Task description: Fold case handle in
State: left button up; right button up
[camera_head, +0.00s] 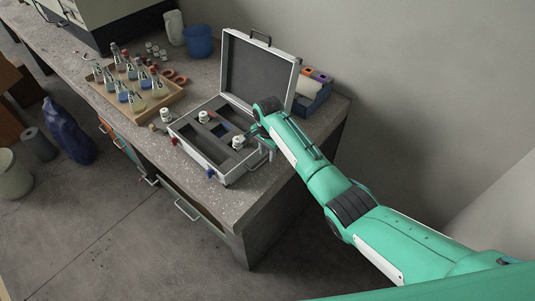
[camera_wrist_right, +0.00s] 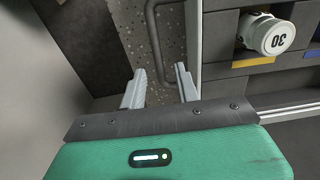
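The grey case (camera_head: 203,157) stands open on the bench, its lid (camera_head: 258,72) upright at the back. A dark handle (camera_head: 261,37) shows on the lid's top edge. In the right wrist view a grey looped handle (camera_wrist_right: 155,42) stands out from the case's side wall (camera_wrist_right: 193,35), over the speckled bench. My right gripper (camera_wrist_right: 158,88) is open, its fingers apart near the loop's lower end; I cannot tell whether they touch it. In the head view my right gripper (camera_head: 266,146) is at the case's right side, partly hidden by its wrist. My left gripper is not in view.
White-capped jars sit in the case, one marked 30 (camera_wrist_right: 270,35). A wooden tray (camera_head: 160,103) of flasks stands left on the bench (camera_head: 215,197). A blue box (camera_head: 312,103) stands behind the case's right side, near the wall.

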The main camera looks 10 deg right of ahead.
jog(key=shift+f, duration=0.85)
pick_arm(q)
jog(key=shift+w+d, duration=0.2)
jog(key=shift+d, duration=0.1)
pick_arm(e)
jog(key=shift+c, duration=0.2)
grip_shut()
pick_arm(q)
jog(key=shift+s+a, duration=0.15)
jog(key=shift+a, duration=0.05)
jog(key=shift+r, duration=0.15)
